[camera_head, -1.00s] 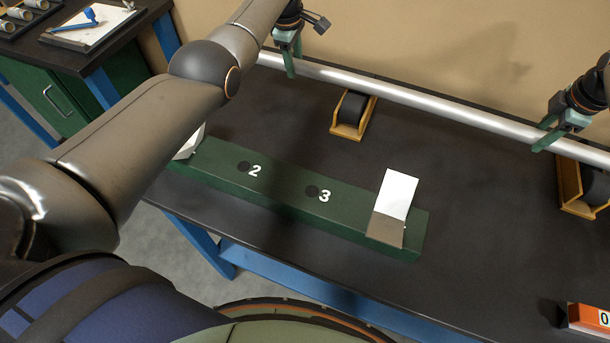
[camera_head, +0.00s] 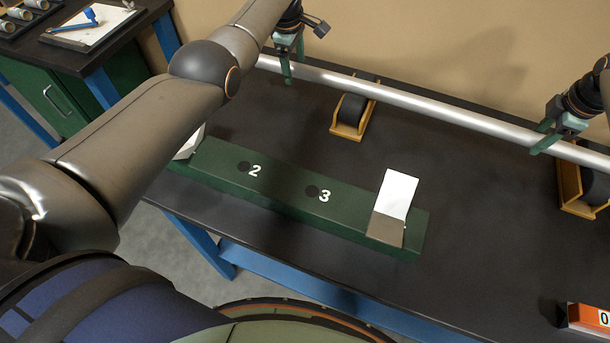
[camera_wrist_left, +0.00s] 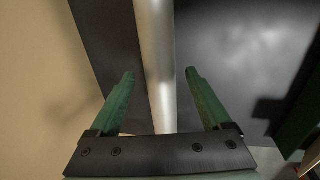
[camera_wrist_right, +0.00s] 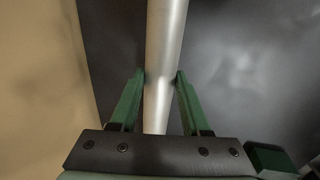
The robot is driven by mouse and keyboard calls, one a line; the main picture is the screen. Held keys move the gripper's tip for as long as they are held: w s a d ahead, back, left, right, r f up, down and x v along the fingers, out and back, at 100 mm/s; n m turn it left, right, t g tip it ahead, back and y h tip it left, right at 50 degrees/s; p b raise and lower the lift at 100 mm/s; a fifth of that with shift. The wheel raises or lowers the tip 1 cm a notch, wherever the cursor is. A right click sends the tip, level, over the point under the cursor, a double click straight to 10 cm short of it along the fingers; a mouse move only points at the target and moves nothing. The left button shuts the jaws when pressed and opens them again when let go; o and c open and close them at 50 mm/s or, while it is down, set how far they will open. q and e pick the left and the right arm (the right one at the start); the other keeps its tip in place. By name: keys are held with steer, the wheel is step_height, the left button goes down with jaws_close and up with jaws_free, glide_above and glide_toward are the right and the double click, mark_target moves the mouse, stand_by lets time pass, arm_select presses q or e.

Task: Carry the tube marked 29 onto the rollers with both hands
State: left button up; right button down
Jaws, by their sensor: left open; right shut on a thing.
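The long silver tube (camera_head: 430,108) runs across the back of the table along the wall; no number 29 shows on it. In the head view it crosses the far part of the left roller stand (camera_head: 348,130); whether it touches the rollers I cannot tell. The right roller stand (camera_head: 583,207) is partly hidden at the right edge. My left gripper (camera_head: 286,72) is open around the tube, which lies between its fingers in the left wrist view (camera_wrist_left: 160,85). My right gripper (camera_head: 543,142) is shut on the tube, also seen in the right wrist view (camera_wrist_right: 160,80).
A green block (camera_head: 280,195) marked 2 and 3 lies along the front, with a white-and-grey angled piece (camera_head: 393,208) at its right end. An orange numbered block (camera_head: 590,319) is at the lower right. A side table (camera_head: 75,45) stands at upper left. The middle right is clear.

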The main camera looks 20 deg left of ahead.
arm_select(q)
steer(key=shift+s+f, duration=0.1)
steer(key=shift+f, duration=0.05)
arm_select(e)
steer(key=c, duration=0.8)
jaws_free()
steer(key=o, duration=0.5)
arm_select(q)
steer(key=shift+r, duration=0.2)
arm_select(e)
steer(key=shift+r, duration=0.15)
arm_select(q)
steer(key=shift+r, duration=3.95)
arm_select(e)
steer(key=shift+r, duration=3.9)
